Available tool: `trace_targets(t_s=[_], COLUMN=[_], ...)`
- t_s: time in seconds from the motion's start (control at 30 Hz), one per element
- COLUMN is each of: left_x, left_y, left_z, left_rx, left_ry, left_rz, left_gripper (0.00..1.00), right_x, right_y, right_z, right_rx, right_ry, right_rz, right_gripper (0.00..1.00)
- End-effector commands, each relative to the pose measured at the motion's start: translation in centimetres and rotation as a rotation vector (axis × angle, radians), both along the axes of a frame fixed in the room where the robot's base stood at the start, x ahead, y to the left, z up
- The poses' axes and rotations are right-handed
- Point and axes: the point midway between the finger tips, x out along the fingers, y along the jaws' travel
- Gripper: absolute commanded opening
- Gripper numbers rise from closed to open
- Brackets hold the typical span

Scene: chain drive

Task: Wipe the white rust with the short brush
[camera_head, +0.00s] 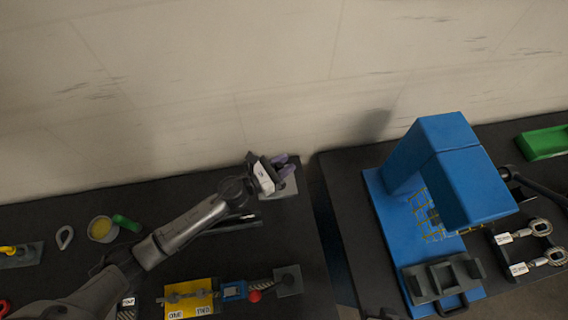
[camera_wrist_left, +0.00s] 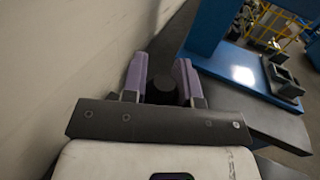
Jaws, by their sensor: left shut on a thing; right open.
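My left gripper (camera_head: 286,166) is at the back right of the left table, above a grey plate (camera_head: 290,187). In the left wrist view its two purple fingers (camera_wrist_left: 161,75) are closed on a dark, rounded thing (camera_wrist_left: 161,76) seen end-on. Most of that thing is hidden, so I cannot tell whether it is the short brush. I cannot make out white rust on any surface. My right gripper is not clearly seen.
A blue machine (camera_head: 445,155) with a yellow grid stands on the right table, beyond a gap. Labelled metal parts (camera_head: 540,228) and a green tray (camera_head: 543,143) lie right of it. A yellow block (camera_head: 192,298) and a round bowl (camera_head: 102,229) are on the left table.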

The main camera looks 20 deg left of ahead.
Motion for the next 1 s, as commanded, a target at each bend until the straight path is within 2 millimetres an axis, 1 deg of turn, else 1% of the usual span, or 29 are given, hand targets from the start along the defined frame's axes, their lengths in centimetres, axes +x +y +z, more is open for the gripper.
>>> trace_targets(t_s=[0.03, 0.2, 1.0], left_x=[0.0, 0.0, 0.0], left_y=[0.0, -0.1, -0.1], left_z=[1.0, 2.2, 2.2], left_rx=[0.001, 0.000, -0.001], left_ry=[-0.002, -0.001, -0.001], left_rz=[-0.001, -0.002, -0.002], left_gripper=[0.04, 0.04, 0.04], right_x=[0.0, 0.0, -0.1], right_y=[0.0, -0.1, 0.0], right_z=[0.9, 1.9, 1.8], right_rx=[-0.001, -0.004, 0.001], right_ry=[0.001, 0.001, 0.003], right_rz=[0.001, 0.003, -0.001], right_gripper=[0.43, 0.43, 0.43])
